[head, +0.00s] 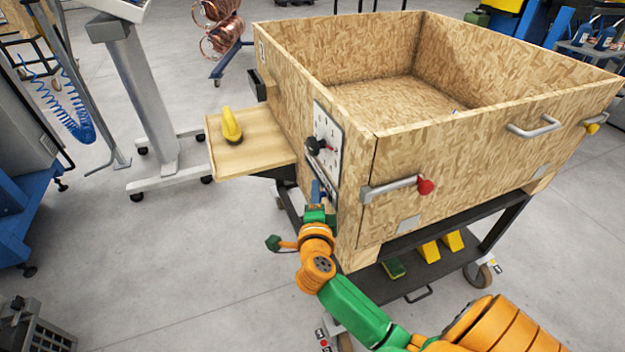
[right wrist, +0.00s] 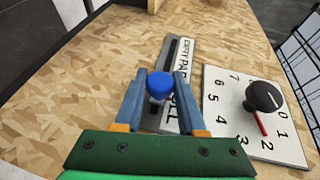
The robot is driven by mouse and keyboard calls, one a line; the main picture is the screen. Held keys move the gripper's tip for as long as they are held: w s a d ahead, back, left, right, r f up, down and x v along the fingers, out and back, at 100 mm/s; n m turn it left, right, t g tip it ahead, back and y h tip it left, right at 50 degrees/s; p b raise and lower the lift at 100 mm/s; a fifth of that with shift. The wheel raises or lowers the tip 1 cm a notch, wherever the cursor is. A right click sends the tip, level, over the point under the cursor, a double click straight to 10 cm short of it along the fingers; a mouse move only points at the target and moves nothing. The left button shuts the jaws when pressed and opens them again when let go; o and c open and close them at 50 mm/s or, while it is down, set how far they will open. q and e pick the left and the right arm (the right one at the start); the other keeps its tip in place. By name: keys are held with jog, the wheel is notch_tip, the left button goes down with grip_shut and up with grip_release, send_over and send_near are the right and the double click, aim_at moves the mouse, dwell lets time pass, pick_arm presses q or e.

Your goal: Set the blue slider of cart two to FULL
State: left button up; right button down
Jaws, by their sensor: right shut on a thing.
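The blue slider (right wrist: 159,85) has a round knob and sits on a grey plate (right wrist: 186,60) with a dark slot. The plate is on the side wall of the wooden cart box (head: 440,150). Lettering runs along the plate: EMPTY at the far end, PART in the middle, and FULL, partly covered, near my gripper. The knob is in the lower part of the slot, toward FULL; its exact spot is hidden. My right gripper (right wrist: 160,78) is shut on the knob, one finger on each side. In the head view the right gripper (head: 318,200) is at the box's left wall. My left gripper is not in view.
A numbered dial (head: 326,145) with a black knob is just above the slider; its red pointer shows in the right wrist view. A wooden shelf (head: 235,160) with a yellow object (head: 231,124) juts out left. A red-tipped handle (head: 405,187) is on the front.

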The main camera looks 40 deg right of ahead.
jog(key=shift+s+a+r, duration=0.1)
jog(key=shift+s, duration=0.25)
jog(key=shift+f, duration=0.3)
jog(key=c, duration=0.5)
grip_release()
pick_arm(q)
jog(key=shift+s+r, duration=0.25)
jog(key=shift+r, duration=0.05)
pick_arm(e)
jog(key=shift+s+r, duration=0.1)
jog(key=shift+r, duration=0.05)
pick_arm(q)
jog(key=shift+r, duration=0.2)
pick_arm(e)
jog(key=v, duration=0.7)
